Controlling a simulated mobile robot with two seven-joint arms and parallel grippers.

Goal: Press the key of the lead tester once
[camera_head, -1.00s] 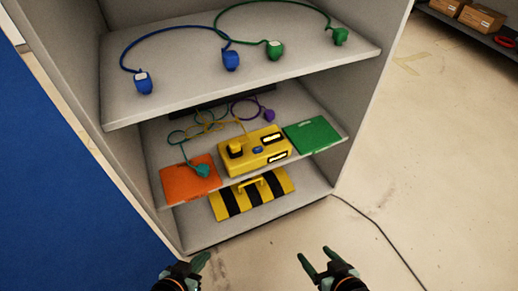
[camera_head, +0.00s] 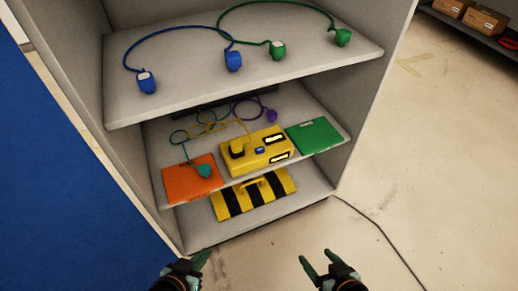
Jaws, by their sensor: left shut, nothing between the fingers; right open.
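The lead tester is a yellow box (camera_head: 243,166) on the middle shelf, between an orange plate and a green plate. A small blue key (camera_head: 260,150) shows on its top, beside a dark-topped yellow knob (camera_head: 237,149). Light label strips mark its right side. My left gripper (camera_head: 200,262) is shut and empty at the bottom of the view, in front of and below the shelves. My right gripper (camera_head: 314,265) is open and empty to its right, over the floor. Both are well apart from the tester.
The orange plate (camera_head: 182,188) has a teal plug (camera_head: 204,171) on it; the green plate (camera_head: 314,135) lies right. Blue (camera_head: 233,61) and green (camera_head: 277,51) plugs with cords lie on the top shelf (camera_head: 190,85). A black-and-yellow striped case (camera_head: 270,188) lies on the bottom shelf. A cable crosses the floor.

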